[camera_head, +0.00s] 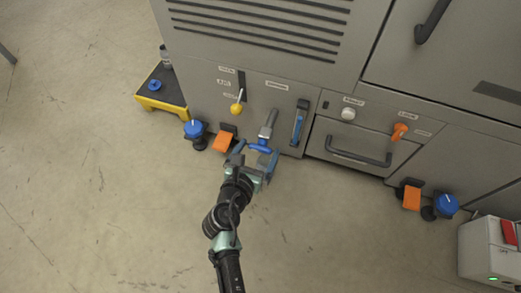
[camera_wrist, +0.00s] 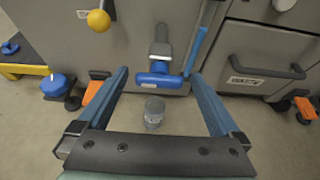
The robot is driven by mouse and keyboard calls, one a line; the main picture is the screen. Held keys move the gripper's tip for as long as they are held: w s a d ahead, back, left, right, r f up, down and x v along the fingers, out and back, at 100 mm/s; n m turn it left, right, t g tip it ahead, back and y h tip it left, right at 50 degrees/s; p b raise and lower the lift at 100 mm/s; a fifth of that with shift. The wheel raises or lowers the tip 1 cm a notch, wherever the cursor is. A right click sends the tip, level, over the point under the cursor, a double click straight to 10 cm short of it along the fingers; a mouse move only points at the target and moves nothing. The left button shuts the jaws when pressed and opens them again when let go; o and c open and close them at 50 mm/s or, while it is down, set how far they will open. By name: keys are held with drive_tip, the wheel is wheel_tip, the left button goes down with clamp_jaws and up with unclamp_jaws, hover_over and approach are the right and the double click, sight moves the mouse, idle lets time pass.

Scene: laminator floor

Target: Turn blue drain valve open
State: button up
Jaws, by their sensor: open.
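The blue drain valve handle (camera_head: 260,148) is a short blue bar on the end of a grey pipe (camera_head: 268,131) that sticks out of the machine's front panel. In the wrist view the handle (camera_wrist: 158,80) lies crosswise under the pipe, ahead of my gripper and between the lines of its two fingers. My gripper (camera_head: 253,160) is open and empty, just in front of the handle. Both blue fingers (camera_wrist: 160,90) show in the wrist view, one to each side of the handle. I cannot tell whether a finger touches it.
A clear jar (camera_wrist: 154,113) stands on the floor below the pipe. A blue upright lever (camera_head: 299,122) is close right of the valve. A yellow-knobbed lever (camera_head: 237,107), an orange pedal (camera_head: 222,141) and a blue foot knob (camera_head: 194,130) are to the left. A drawer handle (camera_head: 358,152) is right.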

sight(261, 146)
drive_tip(key=shift+b+x, duration=0.4)
drive_tip(key=shift+x, duration=0.85)
drive_tip(key=c, duration=1.2)
